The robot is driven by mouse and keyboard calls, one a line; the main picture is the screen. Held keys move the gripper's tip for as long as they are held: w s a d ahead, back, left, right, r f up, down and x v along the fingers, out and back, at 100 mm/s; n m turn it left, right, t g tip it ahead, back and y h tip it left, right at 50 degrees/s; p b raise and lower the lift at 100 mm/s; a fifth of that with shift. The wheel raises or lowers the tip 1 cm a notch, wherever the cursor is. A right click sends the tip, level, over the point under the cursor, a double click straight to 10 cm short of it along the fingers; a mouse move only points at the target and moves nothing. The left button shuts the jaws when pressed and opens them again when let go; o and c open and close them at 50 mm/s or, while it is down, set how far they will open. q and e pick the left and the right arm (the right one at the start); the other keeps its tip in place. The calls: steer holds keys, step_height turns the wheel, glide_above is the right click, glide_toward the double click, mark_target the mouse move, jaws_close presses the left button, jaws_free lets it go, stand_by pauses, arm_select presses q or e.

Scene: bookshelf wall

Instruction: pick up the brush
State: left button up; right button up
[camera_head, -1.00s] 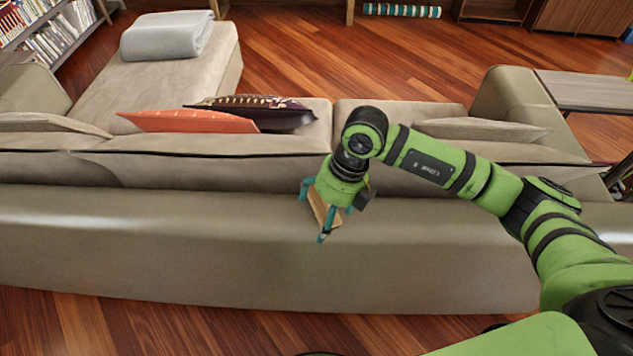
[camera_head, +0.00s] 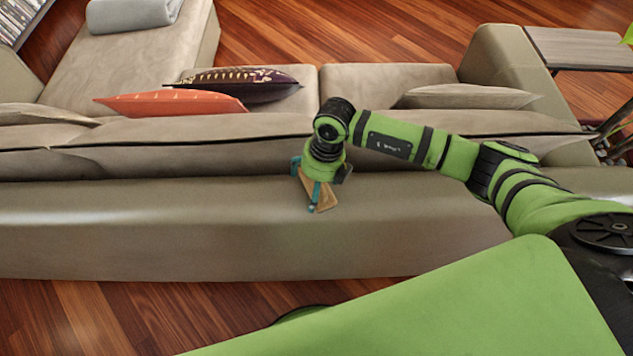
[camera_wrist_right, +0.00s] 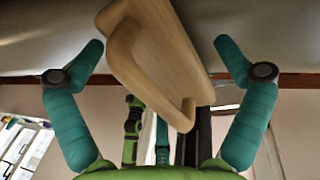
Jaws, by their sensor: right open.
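The brush (camera_head: 325,194) is a light wooden block with a looped handle. It is on the back ledge of the beige sofa (camera_head: 200,235), partly hidden by my right gripper (camera_head: 304,184) in the head view. In the right wrist view the brush (camera_wrist_right: 165,52) fills the upper middle, its handle toward the camera. My right gripper (camera_wrist_right: 160,50) is open, with one teal finger on each side of the brush. Gaps show between both fingers and the wood there. My left gripper does not show clearly in either view.
An orange pillow (camera_head: 170,103) and a dark patterned pillow (camera_head: 240,82) lie on the sofa seat beyond the backrest. A folded grey blanket (camera_head: 132,14) is at the far left. A side table (camera_head: 585,48) stands at the right. The ledge around the brush looks clear.

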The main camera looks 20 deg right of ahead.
mark_target(310, 187)
steer(key=c, duration=1.1)
steer(key=shift+c, duration=1.4)
steer(key=shift+r+b, duration=0.3)
steer(key=shift+r, duration=0.3)
step_height(310, 187, up, 3)
steer(key=shift+w+f+b, duration=0.1)
steer(key=shift+f+b, duration=0.05)
steer(key=shift+b, duration=0.5)
steer(key=s+d+r+b, duration=0.3)
steer(key=s+d+r, duration=0.2)
steer(key=d, duration=0.5)
step_height(310, 187, up, 2)
steer(key=shift+d+r+b, duration=0.1)
steer(key=shift+d+b, duration=0.2)
steer(key=shift+b, duration=0.05)
steer(key=o, duration=0.8)
steer(key=shift+c, duration=0.2)
steer(key=c, duration=0.4)
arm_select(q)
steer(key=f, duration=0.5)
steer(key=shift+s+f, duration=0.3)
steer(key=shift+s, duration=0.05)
arm_select(e)
steer(key=shift+c, duration=0.2)
